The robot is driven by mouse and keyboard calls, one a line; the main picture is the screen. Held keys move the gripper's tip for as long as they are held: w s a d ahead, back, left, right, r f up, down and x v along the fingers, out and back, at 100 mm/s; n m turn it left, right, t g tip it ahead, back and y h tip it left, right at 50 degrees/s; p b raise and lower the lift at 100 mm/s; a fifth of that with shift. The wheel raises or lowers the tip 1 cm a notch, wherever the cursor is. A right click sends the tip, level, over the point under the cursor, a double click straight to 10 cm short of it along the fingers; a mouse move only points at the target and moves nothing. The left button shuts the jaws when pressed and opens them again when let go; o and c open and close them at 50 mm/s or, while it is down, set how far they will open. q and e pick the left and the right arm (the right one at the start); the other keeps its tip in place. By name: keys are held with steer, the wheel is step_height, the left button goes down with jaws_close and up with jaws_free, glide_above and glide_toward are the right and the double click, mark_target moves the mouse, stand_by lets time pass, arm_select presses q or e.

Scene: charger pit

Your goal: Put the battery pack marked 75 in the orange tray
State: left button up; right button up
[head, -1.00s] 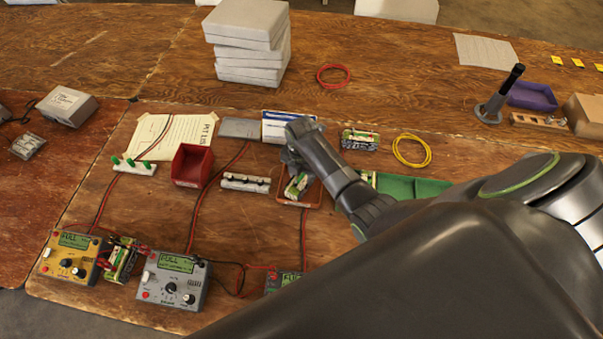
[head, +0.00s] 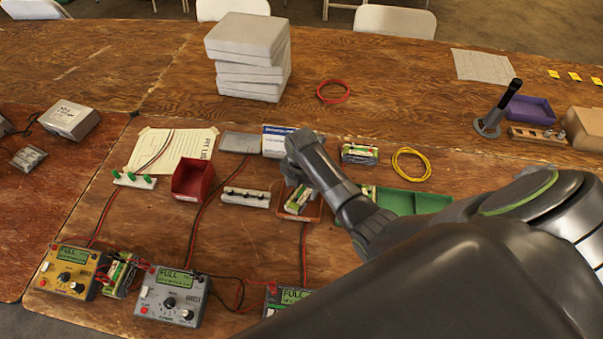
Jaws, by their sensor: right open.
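The orange tray (head: 314,214) is at the middle of the bench, partly hidden by my right arm. A green and white battery pack (head: 298,201) lies tilted in it; its number is too small to read. My right gripper (head: 291,180) is open just above and behind this pack, its fingers mostly hidden by its own wrist. I cannot tell whether it touches the pack. Another pack (head: 360,154) lies behind the arm, and one (head: 119,276) sits between two chargers. No marking is legible. My left gripper is out of view.
A red bin (head: 192,181), a grey strip (head: 246,197) and a green tray (head: 410,200) flank the orange tray. Chargers (head: 172,297) with leads line the front. A white and blue box (head: 276,141) stands behind the gripper. Grey boxes (head: 248,58) are stacked at the back.

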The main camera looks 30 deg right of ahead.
mark_target(301, 192)
step_height(301, 192, up, 11)
stand_by(0.4)
stand_by(0.4)
